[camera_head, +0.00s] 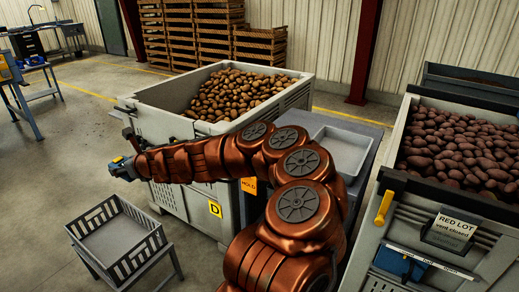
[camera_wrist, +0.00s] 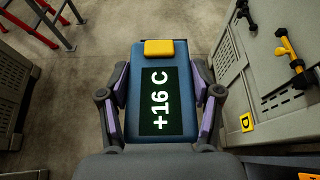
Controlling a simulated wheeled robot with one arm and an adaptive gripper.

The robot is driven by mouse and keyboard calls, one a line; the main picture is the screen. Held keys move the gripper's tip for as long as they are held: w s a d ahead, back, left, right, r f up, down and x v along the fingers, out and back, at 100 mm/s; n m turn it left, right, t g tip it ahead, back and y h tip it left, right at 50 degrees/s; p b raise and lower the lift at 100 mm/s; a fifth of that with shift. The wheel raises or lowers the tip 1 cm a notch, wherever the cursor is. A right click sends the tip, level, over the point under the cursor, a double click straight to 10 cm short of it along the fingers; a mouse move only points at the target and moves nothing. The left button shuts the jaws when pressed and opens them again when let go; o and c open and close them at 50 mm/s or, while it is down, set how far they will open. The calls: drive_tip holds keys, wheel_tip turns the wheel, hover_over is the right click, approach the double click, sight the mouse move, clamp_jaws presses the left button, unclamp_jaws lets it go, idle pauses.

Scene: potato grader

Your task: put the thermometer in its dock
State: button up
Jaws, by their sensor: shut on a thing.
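The thermometer (camera_wrist: 160,85) is a blue block with a dark display reading "+16 C" and a yellow button at its far end. My gripper (camera_wrist: 162,90) is shut on it, with one finger against each long side. In the head view, my gripper (camera_head: 128,160) reaches out to the left beside the large potato bin, and the blue thermometer (camera_head: 122,169) shows at its end. It is held above the floor, near the slatted crate. I cannot make out a dock for certain in either view.
The grey bin (camera_head: 160,120) of potatoes carries a yellow "D" label (camera_head: 215,209). An empty slatted crate (camera_head: 150,240) stands front left. A grey tray (camera_head: 345,150) sits right of my arm. The "RED LOT" bin (camera_head: 450,255) stands right. Open floor lies left.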

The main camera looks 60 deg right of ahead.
drive_tip(key=d+f+m+g+h+b, duration=0.15)
drive_tip(key=d+f+m+h, duration=0.25)
drive_tip(key=d, duration=0.7)
drive_tip(key=d+f+m+g+h+b, duration=0.1)
drive_tip(key=d+f+m+h+b, duration=0.3)
drive_tip(key=d, duration=0.7)
drive_tip(key=s+d+m+g+h+b, duration=0.1)
drive_tip(key=s+d+m+g+h, duration=0.1)
drive_tip(key=d, duration=0.8)
drive_tip(key=s+d+m+g+h+b, duration=0.2)
drive_tip(key=s+d+m+g, duration=0.3)
drive_tip(key=d, duration=0.5)
drive_tip(key=s+d+m+g+h+b, duration=0.2)
drive_tip(key=s+d, duration=0.4)
drive_tip(key=d, duration=0.4)
drive_tip(key=shift+d+f+m+g, duration=0.2)
drive_tip(key=shift+f+m+g, duration=0.2)
drive_tip(key=shift+m+g, duration=0.35)
drive_tip(key=shift+s+d+f, duration=0.15)
drive_tip(key=shift+d+f, duration=0.05)
drive_tip(key=shift+f, duration=0.1)
drive_tip(key=shift+f+b, duration=0.35)
drive_tip(key=shift+f, duration=1.15)
drive_tip(key=shift+f, duration=0.15)
